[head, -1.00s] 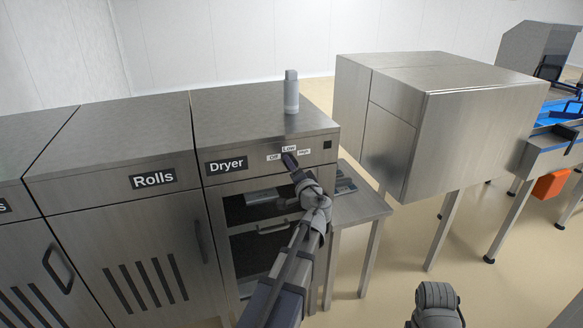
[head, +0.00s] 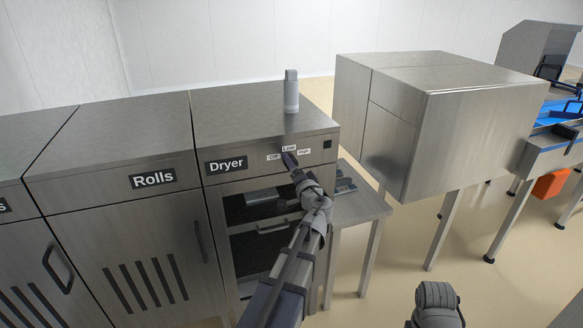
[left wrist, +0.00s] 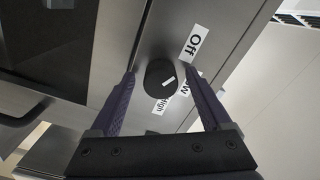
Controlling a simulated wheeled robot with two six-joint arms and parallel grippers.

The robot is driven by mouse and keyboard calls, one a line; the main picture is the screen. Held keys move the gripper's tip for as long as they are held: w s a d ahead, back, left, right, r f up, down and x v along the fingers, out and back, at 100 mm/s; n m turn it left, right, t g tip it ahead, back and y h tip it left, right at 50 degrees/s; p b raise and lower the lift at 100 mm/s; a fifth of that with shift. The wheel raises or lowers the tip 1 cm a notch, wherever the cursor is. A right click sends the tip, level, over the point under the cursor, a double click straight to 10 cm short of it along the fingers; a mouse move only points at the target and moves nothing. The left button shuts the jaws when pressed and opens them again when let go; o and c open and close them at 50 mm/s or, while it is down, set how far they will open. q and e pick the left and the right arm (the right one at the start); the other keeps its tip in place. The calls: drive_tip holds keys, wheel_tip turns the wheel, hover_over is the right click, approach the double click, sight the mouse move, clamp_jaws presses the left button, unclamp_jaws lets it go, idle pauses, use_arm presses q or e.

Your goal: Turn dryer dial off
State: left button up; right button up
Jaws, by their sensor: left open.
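The dryer (head: 226,166) is the steel cabinet labelled "Dryer" in the head view. Its dial is hidden there behind my left gripper (head: 290,158), below the Off, Low and High labels. In the left wrist view the black round dial (left wrist: 160,78) sits between the two spread fingers of my left gripper (left wrist: 159,74). Its white mark lies on the side towards the Low label (left wrist: 184,90). The Off label (left wrist: 195,42) is above it. The fingers stand on either side of the dial, and I cannot tell whether they touch it.
A grey bottle (head: 291,92) stands on the dryer top. The dryer's open shelves (head: 262,200) are below the panel. A small steel table (head: 362,208) stands to its right, then a large steel box on legs (head: 440,125). The Rolls cabinet (head: 115,195) is on the left.

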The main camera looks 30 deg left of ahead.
use_arm(q)
drive_tip(key=v, duration=0.7)
drive_tip(key=shift+s, duration=0.2)
drive_tip(key=shift+d, duration=0.1)
drive_tip(key=s+d+f+n+g+h+p, duration=0.2)
drive_tip(key=s+d+f+g+h, duration=0.55)
drive_tip(key=d+f, duration=0.65)
drive_tip(key=s+d+f+m+g+h, duration=0.1)
drive_tip(key=s+d+f+g+h, duration=0.1)
drive_tip(key=s+d, duration=0.5)
drive_tip(key=s+d+f+m+g+h, duration=0.2)
drive_tip(key=s+d+f+h, duration=0.1)
drive_tip(key=s+d, duration=0.4)
drive_tip(key=d, duration=0.3)
drive_tip(key=shift+s+d+p, duration=0.3)
drive_tip(key=shift+s+p, duration=0.05)
drive_tip(key=shift+s, duration=0.05)
drive_tip(key=shift+f, duration=0.1)
